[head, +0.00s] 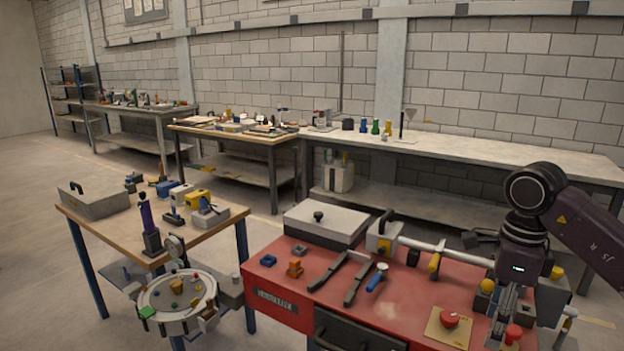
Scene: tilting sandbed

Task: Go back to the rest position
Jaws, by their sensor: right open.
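My right gripper (506,312) comes in from the right and points down over the right end of the red bench (345,318). Its jaws are open, and I see nothing held between them. A red knob (513,333) is close beside the fingertips; I cannot tell whether they touch. A red push button on a yellow plate (449,320) lies to the left of the gripper. My left gripper is not in view.
The red bench also carries a grey lidded box (325,226), black bars (357,283) and a blue-handled tool (377,278). A wooden table (105,228) with a round tray (178,325) stands at left. Long benches (480,153) line the wall. Floor between is open.

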